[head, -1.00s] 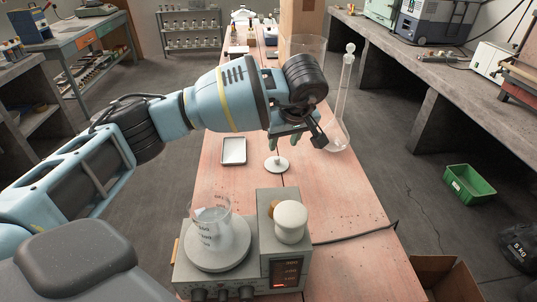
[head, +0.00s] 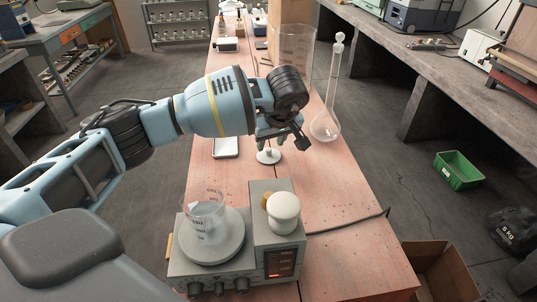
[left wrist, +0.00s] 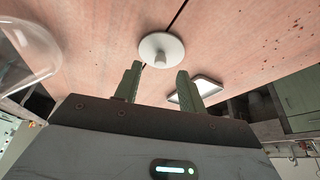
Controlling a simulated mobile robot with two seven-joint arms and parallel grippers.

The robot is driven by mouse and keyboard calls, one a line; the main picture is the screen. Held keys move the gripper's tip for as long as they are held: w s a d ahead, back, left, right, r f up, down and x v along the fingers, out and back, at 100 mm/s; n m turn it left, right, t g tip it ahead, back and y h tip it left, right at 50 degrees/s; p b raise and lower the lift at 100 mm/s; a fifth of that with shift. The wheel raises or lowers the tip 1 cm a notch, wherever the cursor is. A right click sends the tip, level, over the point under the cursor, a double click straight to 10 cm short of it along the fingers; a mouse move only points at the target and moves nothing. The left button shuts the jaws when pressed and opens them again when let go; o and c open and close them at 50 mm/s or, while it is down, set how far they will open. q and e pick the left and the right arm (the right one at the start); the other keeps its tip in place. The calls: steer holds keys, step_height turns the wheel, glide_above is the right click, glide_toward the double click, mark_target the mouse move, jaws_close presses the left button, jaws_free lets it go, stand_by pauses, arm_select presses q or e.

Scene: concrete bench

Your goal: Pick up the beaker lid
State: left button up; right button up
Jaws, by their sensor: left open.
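The beaker lid, a white disc with a small knob on top (head: 268,157), lies on the pink bench top (head: 330,205); it also shows in the left wrist view (left wrist: 172,50). My left gripper (head: 272,142) is above and just behind the lid, partly over it in the head view. In the left wrist view the open fingers (left wrist: 158,78) point toward the lid with nothing between them. My right gripper is not in view.
The grey hotplate (head: 257,255) with a white-capped item (head: 284,212) stands at the front. A white tray (head: 226,148) lies left of the lid. A round-bottomed flask (head: 326,124) and a tall glass vessel (head: 294,48) stand behind right. The bench right of the lid is clear.

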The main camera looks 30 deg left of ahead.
mark_target(270, 151)
arm_select(q)
steer(key=shift+x, duration=1.45)
jaws_close()
steer(key=shift+r, duration=0.1)
step_height(270, 151, up, 10)
